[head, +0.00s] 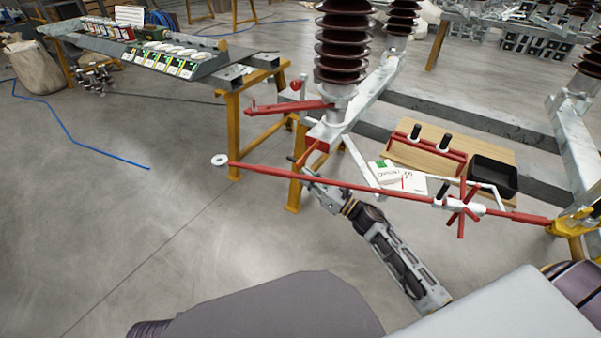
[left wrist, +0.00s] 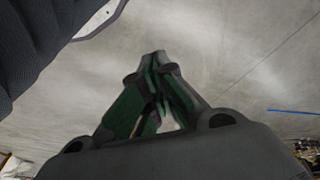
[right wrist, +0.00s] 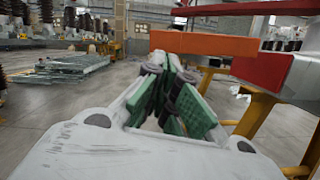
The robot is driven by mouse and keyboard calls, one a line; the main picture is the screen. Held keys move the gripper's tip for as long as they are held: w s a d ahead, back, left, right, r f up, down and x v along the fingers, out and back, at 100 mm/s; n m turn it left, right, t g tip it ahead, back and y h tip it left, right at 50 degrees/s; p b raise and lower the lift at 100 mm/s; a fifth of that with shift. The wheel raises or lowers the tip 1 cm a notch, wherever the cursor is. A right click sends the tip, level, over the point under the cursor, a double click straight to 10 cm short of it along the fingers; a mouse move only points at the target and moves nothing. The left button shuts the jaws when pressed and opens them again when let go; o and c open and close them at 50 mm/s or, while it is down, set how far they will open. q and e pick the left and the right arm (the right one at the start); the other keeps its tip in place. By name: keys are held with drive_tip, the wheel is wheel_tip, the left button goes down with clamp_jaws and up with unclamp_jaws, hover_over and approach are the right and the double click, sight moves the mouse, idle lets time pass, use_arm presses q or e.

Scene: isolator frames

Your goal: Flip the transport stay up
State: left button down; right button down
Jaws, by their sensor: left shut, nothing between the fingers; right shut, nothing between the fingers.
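A short orange-red bar (head: 312,154) slants up near the red frame end below the brown insulator in the head view. In the right wrist view, this seems to be the orange bar (right wrist: 203,43) lying level just past the fingertips. No label shows which red part is the transport stay. My right gripper (head: 306,170) is shut and empty, its tips close below that bar; I cannot tell whether they touch. It also shows in the right wrist view (right wrist: 160,62). My left gripper (left wrist: 153,58) is shut and empty over bare floor in the left wrist view, outside the head view.
A long red rod (head: 330,182) with a white end disc (head: 219,160) crosses above my right arm. A red lever (head: 290,106) sticks out left of the insulator (head: 342,45). A wooden board (head: 425,150) holds a black tray (head: 493,176).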

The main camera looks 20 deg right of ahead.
use_arm(q)
drive_tip(key=shift+f, duration=0.4)
use_arm(e)
drive_tip(key=shift+v, duration=2.8)
use_arm(q)
drive_tip(key=shift+w+r, duration=0.1)
drive_tip(key=shift+r, duration=0.1)
